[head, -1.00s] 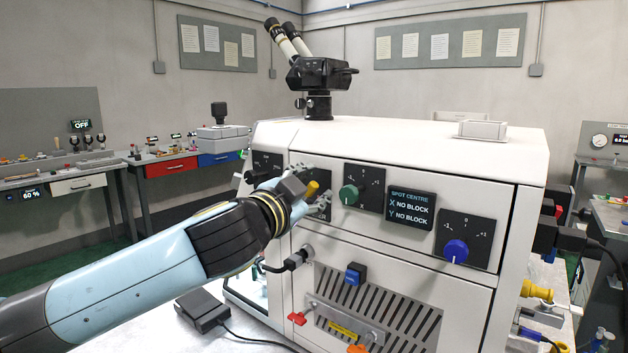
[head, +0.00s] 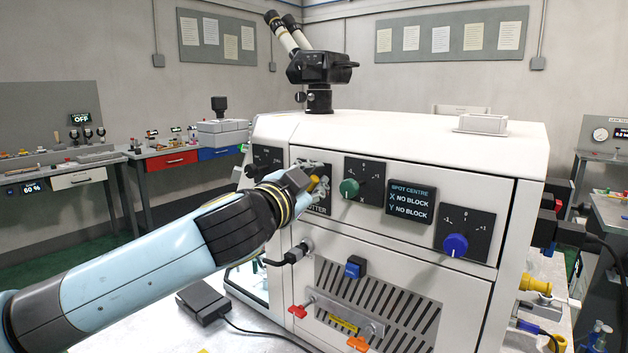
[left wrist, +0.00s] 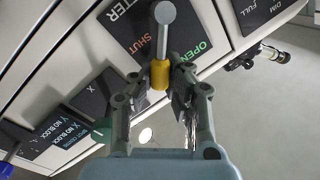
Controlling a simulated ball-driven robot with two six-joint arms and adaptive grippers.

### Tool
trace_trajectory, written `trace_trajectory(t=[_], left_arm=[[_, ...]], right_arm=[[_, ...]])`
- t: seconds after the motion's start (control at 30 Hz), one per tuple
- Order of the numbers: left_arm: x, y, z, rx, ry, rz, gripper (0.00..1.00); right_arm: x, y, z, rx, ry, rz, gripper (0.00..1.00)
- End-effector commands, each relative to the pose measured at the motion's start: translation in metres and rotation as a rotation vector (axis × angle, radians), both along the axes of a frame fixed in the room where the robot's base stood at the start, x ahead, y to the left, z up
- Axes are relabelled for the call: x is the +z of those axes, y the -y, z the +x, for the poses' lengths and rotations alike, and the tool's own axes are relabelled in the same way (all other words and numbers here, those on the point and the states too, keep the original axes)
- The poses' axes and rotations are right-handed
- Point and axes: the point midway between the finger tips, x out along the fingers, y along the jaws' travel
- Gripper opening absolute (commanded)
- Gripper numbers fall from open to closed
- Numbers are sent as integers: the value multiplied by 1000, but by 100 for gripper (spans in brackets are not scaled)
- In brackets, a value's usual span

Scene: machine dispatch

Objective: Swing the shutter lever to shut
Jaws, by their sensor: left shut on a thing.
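The shutter lever is a grey stem with a round hub and a yellow grip (left wrist: 160,74). It sits on a black panel marked SHUT in orange and OPEN in green (left wrist: 160,40). In the left wrist view the stem lies between the two words. My left gripper (left wrist: 158,82) is shut on the yellow grip, one finger on each side. In the head view my left gripper (head: 318,186) is at the shutter panel, on the front of the white machine (head: 400,145), and partly hides it. My right gripper is not in view.
Right of the shutter panel are a green knob (head: 349,188), a SPOT CENTRE display (head: 410,202) reading NO BLOCK for X and Y, and a blue knob (head: 455,245). A black pedal box (head: 203,300) lies on the table.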

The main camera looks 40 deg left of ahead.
Motion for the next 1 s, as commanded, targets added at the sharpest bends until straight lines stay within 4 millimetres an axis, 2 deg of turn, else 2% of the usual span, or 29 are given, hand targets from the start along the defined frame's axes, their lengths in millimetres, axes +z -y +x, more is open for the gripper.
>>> trace_trajectory(t=[0.37,1.0], left_arm=[[-9,7,1,0,-16,132,0],[-35,20,2,-1,-72,608,0]], right_arm=[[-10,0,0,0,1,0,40],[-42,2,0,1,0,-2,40]])
